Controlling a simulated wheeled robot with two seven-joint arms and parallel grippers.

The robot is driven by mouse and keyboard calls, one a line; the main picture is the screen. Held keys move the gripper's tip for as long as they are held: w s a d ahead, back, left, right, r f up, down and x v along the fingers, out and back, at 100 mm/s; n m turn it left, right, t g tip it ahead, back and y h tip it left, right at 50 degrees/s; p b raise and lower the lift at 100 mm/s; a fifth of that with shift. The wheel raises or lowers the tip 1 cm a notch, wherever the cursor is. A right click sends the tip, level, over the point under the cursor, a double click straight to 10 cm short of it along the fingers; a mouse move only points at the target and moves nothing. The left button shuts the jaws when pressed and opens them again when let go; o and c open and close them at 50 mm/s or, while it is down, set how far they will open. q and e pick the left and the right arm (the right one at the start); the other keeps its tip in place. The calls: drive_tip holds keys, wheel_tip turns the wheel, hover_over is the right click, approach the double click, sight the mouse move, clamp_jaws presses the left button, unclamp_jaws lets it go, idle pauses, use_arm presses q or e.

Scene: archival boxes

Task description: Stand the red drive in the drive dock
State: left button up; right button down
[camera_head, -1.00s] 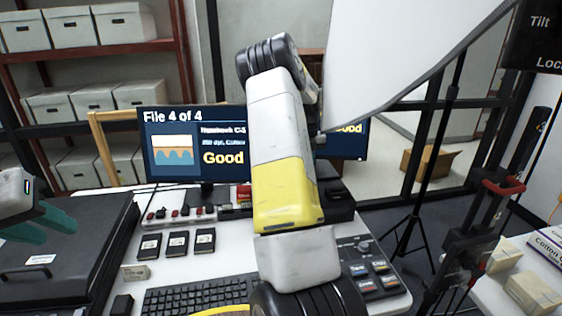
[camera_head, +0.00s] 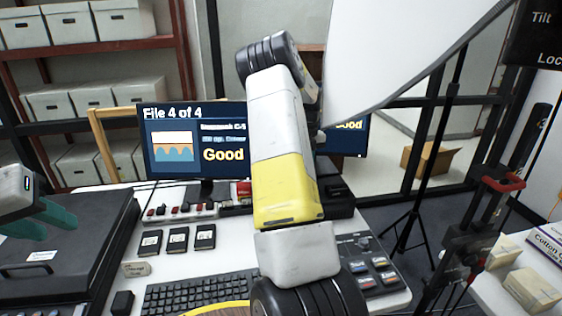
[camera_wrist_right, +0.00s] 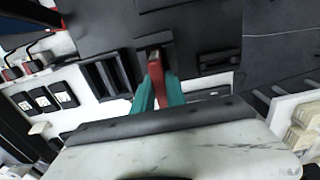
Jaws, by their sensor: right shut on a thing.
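In the right wrist view, the red drive (camera_wrist_right: 156,68) is held upright between the teal fingers of my right gripper (camera_wrist_right: 157,92), which is shut on it. Its far end lies against a dark slotted block, apparently the drive dock (camera_wrist_right: 144,44); I cannot tell whether it is in the slot. In the head view, my right arm hides the right gripper and the drive. My left gripper (camera_head: 42,222) has its teal fingers apart, empty, above the black case at the left.
Several black drives (camera_head: 178,240) lie in a row on the white desk, near a keyboard (camera_head: 200,292) and a power strip (camera_head: 180,213). A monitor (camera_head: 195,140) stands behind. A control panel (camera_head: 370,270) is at right, a black case (camera_head: 70,250) at left.

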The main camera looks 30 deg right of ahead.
drive_tip(key=shift+f, duration=0.55)
drive_tip(key=c, duration=1.3)
unclamp_jaws()
wheel_tip(320, 180, up, 8)
drive_tip(key=shift+f, duration=0.1)
